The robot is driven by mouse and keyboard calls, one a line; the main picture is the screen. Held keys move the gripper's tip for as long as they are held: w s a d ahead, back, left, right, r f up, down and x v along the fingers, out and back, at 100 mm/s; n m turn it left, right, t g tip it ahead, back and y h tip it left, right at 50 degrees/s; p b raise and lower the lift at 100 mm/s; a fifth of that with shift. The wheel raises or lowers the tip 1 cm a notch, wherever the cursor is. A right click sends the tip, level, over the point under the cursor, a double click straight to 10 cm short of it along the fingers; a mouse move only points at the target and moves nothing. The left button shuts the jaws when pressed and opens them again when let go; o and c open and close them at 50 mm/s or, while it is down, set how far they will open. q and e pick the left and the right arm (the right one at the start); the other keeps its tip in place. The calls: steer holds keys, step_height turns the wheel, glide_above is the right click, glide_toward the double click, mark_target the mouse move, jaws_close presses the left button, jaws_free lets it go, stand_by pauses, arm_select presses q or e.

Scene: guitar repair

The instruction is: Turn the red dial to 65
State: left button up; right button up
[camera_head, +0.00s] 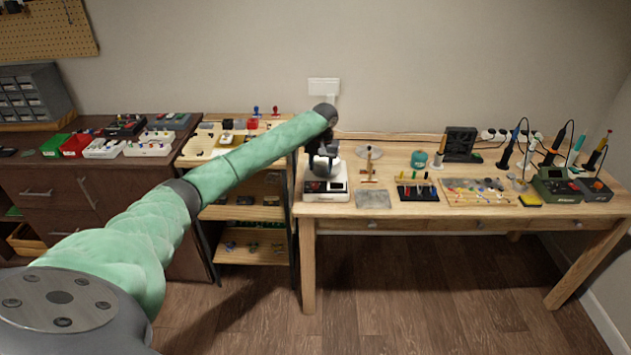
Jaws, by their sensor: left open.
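My left arm reaches across from the lower left, and its dark left gripper (322,163) is at the left end of the wooden workbench. The gripper is open, right above a small white and black device (326,188); at this size I cannot tell whether it touches it. The gripper covers part of the device's top. I cannot make out a red dial or its numbers clearly in this view. My right gripper is not in view.
On the workbench (345,209), a grey plate (369,199) and a black tool rack (417,192) are right of the device. A green station (557,184) and a dark station (594,189) stand at the right end. Shelves (254,255) are left of the bench.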

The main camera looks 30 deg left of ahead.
mark_target(315, 184)
arm_select(q)
steer(key=shift+s+a+r+n, duration=0.2)
steer(key=shift+a+r+n, duration=0.15)
steer(key=shift+a, duration=0.35)
steer(key=shift+f+g, duration=0.3)
steer(key=shift+s+f+p, duration=0.1)
steer(key=shift+f+p, duration=0.4)
steer(key=shift+f, duration=0.35)
steer(key=shift+a+f+p, duration=0.2)
steer(key=shift+f+p, duration=0.5)
steer(key=shift+f, duration=1.95)
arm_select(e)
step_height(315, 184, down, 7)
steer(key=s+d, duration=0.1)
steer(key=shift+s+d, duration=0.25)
arm_select(q)
steer(key=c, duration=1)
